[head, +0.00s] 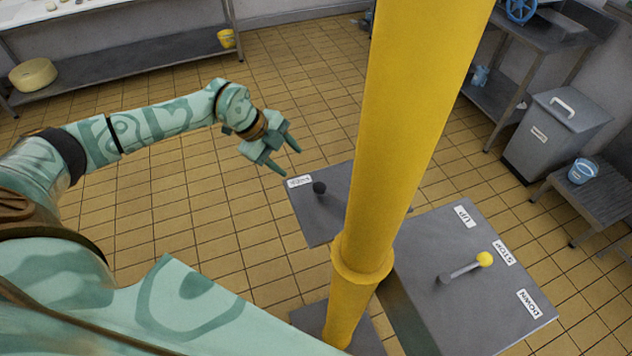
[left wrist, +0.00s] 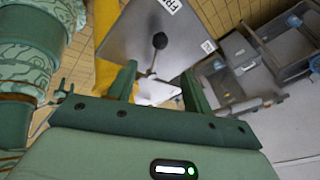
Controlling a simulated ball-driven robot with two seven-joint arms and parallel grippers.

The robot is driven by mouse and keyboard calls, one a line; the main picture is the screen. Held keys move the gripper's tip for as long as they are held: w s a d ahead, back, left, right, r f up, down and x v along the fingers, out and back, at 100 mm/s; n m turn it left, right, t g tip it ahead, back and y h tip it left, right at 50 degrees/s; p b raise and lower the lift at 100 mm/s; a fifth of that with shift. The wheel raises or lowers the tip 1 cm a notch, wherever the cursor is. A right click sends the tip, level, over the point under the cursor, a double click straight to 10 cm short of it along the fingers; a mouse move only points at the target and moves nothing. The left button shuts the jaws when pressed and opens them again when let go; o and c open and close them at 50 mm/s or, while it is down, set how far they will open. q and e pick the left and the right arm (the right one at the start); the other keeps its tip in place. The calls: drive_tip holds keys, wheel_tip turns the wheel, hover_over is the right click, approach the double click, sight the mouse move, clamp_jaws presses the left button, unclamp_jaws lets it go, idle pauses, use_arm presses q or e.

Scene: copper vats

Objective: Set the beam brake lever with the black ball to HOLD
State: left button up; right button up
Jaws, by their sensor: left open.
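The brake lever's black ball (head: 319,187) stands over a grey plate (head: 308,222) left of the yellow post. In the left wrist view the black ball (left wrist: 160,41) tops a thin shaft, beyond the fingertips. A white label there, partly cut off, seems to start with FR (left wrist: 171,5); a small white label (left wrist: 207,46) is unreadable. My left gripper (head: 288,161) is open and empty, up and left of the ball in the head view, apart from it. In its own view the fingers (left wrist: 160,72) point toward the lever. My right gripper is not in view.
The thick yellow post (head: 405,130) hides part of the lever plate. Right of it, a second grey panel (head: 450,235) carries a yellow-ball lever (head: 484,259) with UP, STOP and DOWN labels. A grey bin (head: 555,130) and benches stand farther back. Tiled floor left is clear.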

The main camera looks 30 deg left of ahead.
sight(317, 185)
use_arm(q)
drive_tip(key=b+x, duration=0.1)
drive_tip(key=x, duration=1.3)
drive_tip(key=shift+d+r, duration=0.1)
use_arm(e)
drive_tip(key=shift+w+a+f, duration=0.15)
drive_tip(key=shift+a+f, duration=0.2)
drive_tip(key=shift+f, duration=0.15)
use_arm(q)
drive_tip(key=shift+c, duration=0.2)
